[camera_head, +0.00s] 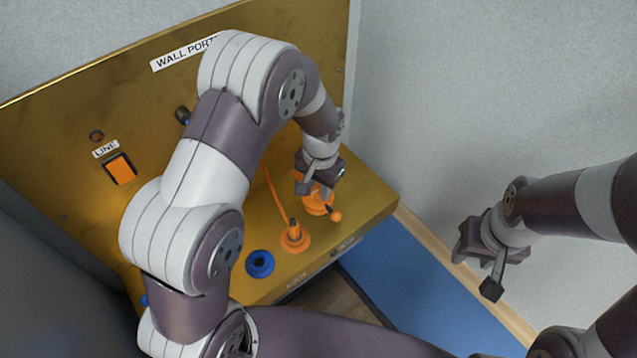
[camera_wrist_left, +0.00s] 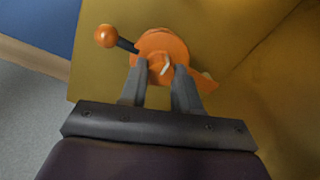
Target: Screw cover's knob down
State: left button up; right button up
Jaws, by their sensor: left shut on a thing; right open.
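An orange round cover (camera_head: 316,203) with a short handle ending in an orange ball (camera_head: 335,216) sits near the right end of the brass-coloured ledge. My left gripper (camera_head: 317,187) is above the cover, with its fingers pointing down. In the left wrist view, the cover (camera_wrist_left: 162,45) lies at the fingertips. There my left gripper (camera_wrist_left: 160,78) is shut on the cover's orange knob (camera_wrist_left: 160,66), a finger on each side. The cover's far side in the head view is hidden by the gripper. My right gripper (camera_head: 479,268) is open and empty, off to the right, away from the ledge.
On the ledge, an orange cone-shaped fitting (camera_head: 295,238) and a blue round port (camera_head: 260,263) stand left of the cover. An orange cord (camera_head: 272,188) runs up from the cone-shaped fitting. The upright panel (camera_head: 60,120) carries an orange switch (camera_head: 120,168). A grey wall (camera_head: 480,90) stands at right.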

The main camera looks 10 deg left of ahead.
pick_arm(q)
jog(key=m, duration=0.4)
jog(key=shift+w+r, duration=0.1)
jog(key=shift+r, duration=0.05)
jog(key=m+p, duration=0.1)
jog(key=m, duration=0.8)
jog(key=shift+m, duration=0.3)
jog(key=shift+m+h, duration=0.3)
jog(key=shift+m, duration=1.9)
jog(key=o, duration=1.1)
jog(key=shift+c, duration=0.2)
jog(key=shift+s, duration=0.2)
